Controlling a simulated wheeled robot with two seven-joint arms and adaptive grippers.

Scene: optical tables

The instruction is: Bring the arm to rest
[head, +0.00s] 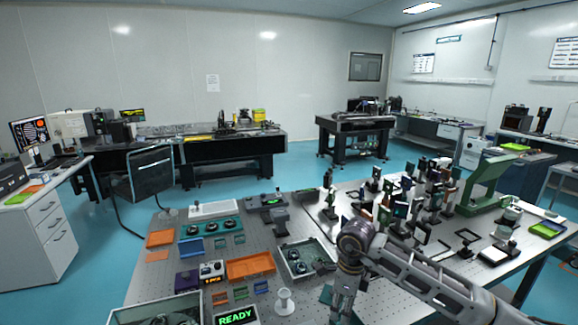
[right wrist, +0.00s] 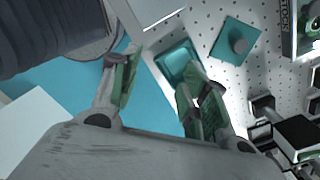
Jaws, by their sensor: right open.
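My right arm (head: 425,275) reaches in from the lower right over the perforated optical table (head: 245,245). Its right gripper (head: 343,308) points down near the front edge of the picture, in front of a bin with round parts. In the right wrist view the right gripper (right wrist: 155,92) has its green-padded fingers apart with nothing between them. Beyond the fingers lie a small teal tray (right wrist: 178,62) and a teal plate with a grey knob (right wrist: 235,42). My left gripper is not in view.
Many optic mounts (head: 400,200) stand behind the right arm, near a green stand (head: 485,185). An orange tray (head: 250,266), a grey bin (head: 300,260), a white spool (head: 284,302) and a READY display (head: 237,317) lie left of the gripper.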

